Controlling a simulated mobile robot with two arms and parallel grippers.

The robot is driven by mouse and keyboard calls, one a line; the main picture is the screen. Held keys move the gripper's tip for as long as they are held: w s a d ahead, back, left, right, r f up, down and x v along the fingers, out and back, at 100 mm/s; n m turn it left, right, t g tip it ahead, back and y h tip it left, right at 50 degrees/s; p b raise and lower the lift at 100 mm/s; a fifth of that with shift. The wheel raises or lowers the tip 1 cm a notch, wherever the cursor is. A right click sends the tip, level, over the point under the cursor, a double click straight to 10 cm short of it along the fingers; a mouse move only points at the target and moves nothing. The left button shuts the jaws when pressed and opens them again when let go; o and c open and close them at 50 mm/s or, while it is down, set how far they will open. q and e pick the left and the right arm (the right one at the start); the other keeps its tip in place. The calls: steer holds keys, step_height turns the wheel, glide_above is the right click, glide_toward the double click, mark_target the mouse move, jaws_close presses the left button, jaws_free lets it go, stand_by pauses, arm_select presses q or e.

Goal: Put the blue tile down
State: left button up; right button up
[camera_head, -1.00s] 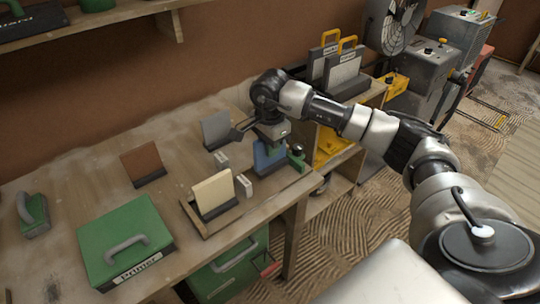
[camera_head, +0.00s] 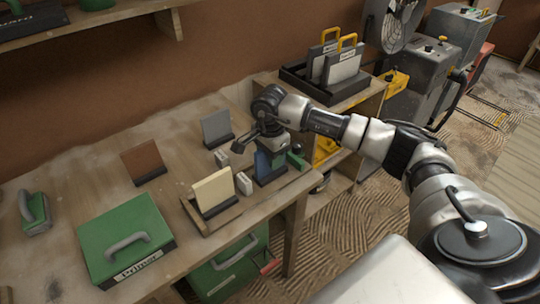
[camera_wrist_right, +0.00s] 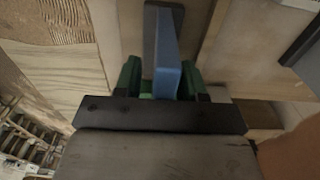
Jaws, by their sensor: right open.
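The blue tile (camera_head: 262,165) stands upright near the right end of the workbench (camera_head: 95,185), in what looks like a dark slotted base (camera_head: 270,181). My right gripper (camera_head: 271,153) is directly above and around it. In the right wrist view, the tile (camera_wrist_right: 166,55) rises between the two green fingers of the open right gripper (camera_wrist_right: 160,78), which stand on either side of it. Whether a finger still touches it is hard to tell. My left gripper is not in view.
A cream tile (camera_head: 213,189), grey tile (camera_head: 216,127) and brown tile (camera_head: 143,160) stand in dark bases nearby. Small white blocks (camera_head: 243,183) lie close by. A green Primer case (camera_head: 120,225) is at front left.

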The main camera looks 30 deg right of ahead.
steer(key=shift+r, duration=0.1)
steer(key=shift+r, duration=0.2)
step_height(320, 180, up, 12)
steer(key=shift+f+b, duration=0.1)
steer(key=shift+b, duration=0.45)
